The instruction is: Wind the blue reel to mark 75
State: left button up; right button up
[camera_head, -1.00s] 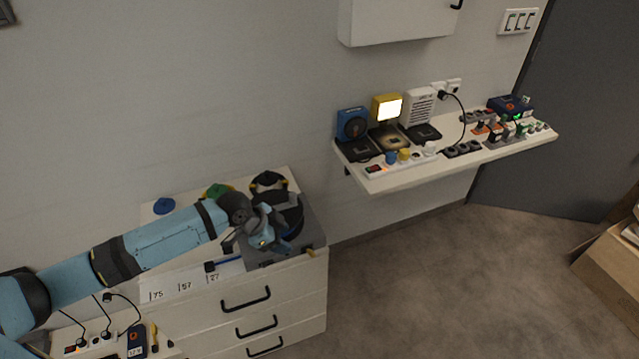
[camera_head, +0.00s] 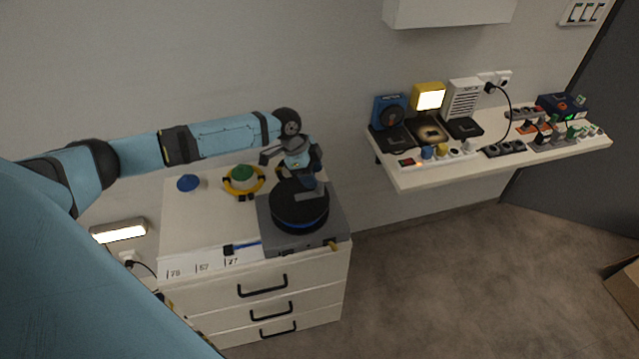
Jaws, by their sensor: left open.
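The reel (camera_head: 298,212), a black disc with a blue band around its lower edge, sits on a grey base (camera_head: 334,226) on top of a white drawer cabinet. A blue strip with a dark end piece (camera_head: 229,249) runs left from the base along the cabinet's front edge. The dark end lies close to mark 27 (camera_head: 232,261). Mark 75 (camera_head: 174,273) is at the far left of the scale, with another mark between them. My left gripper (camera_head: 294,162) is open, over the back part of the reel; contact cannot be told. My right gripper is not in view.
A green dome in a yellow ring (camera_head: 243,180) and a blue knob (camera_head: 188,183) stand on the cabinet top, left of the reel. A wall shelf (camera_head: 424,180) with devices, a lit lamp (camera_head: 429,97) and power strips is at the right. Floor between is clear.

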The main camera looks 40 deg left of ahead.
pick_arm(q)
jog(key=shift+x, duration=2.4)
grip_shut()
